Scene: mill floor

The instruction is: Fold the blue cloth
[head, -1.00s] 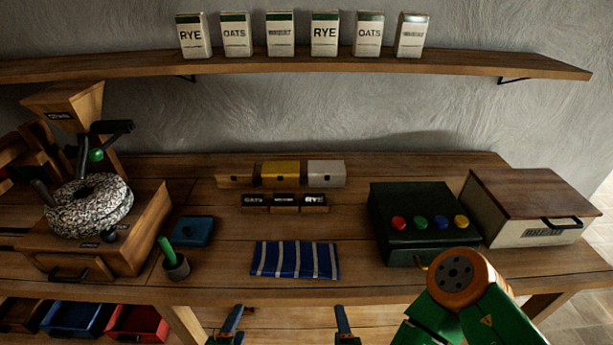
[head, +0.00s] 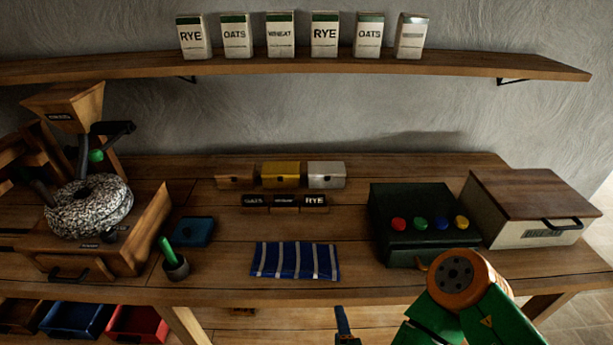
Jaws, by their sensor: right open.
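The blue cloth (head: 295,261) lies on the workbench near its front edge, in the middle of the head view. It has pale stripes and a rectangular outline with slightly uneven edges. Nothing covers it. My right gripper (head: 345,328) shows only in part at the bottom edge of the view, below and in front of the cloth's right end, apart from it. It is open, and nothing shows in it. My left gripper is not in view.
A dark box with coloured buttons (head: 418,235) and a bread box (head: 527,208) stand right of the cloth. Small label blocks (head: 285,203) are behind.

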